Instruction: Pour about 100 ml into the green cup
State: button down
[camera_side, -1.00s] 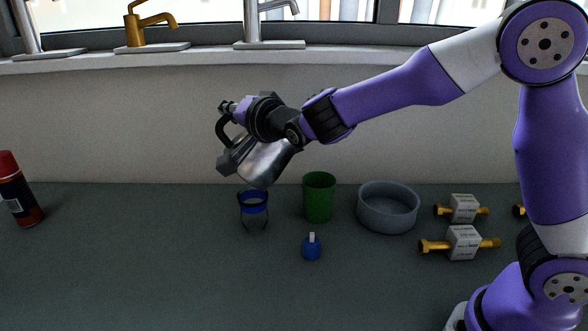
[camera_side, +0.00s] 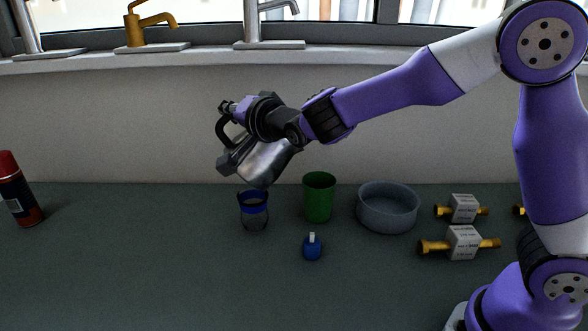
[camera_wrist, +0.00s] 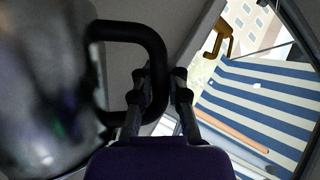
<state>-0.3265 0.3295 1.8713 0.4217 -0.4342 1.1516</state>
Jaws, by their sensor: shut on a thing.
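My gripper (camera_side: 236,112) is shut on the black handle of a metal pitcher (camera_side: 266,162). The handle also shows between my fingers (camera_wrist: 160,88) in the wrist view, with the blurred pitcher body (camera_wrist: 45,90) at left. The green cup (camera_side: 319,198) stands upright on the counter, right of that glass and below right of the pitcher. The inside of the cup is mostly hidden, and I see no clear stream of liquid.
A grey bowl (camera_side: 387,210) stands right of the green cup, with yellow-ended fittings (camera_side: 463,243) beyond it. A small blue bottle (camera_side: 312,248) stands in front of the cup. A red-capped can (camera_side: 18,190) is far left. The front counter (camera_side: 160,280) is clear.

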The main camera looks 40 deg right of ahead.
jog(key=shift+a, duration=0.1)
jog(key=w+a+f+n+g+h, duration=0.3)
jog(key=w+a+f+n, duration=0.1)
jog(key=a+f+n, duration=0.2)
jog(key=shift+w+a+f+g+h+p, duration=0.3)
jog(key=shift+w+a+f, duration=0.15)
jog(key=shift+f, duration=0.65)
jog(key=shift+r, duration=0.1)
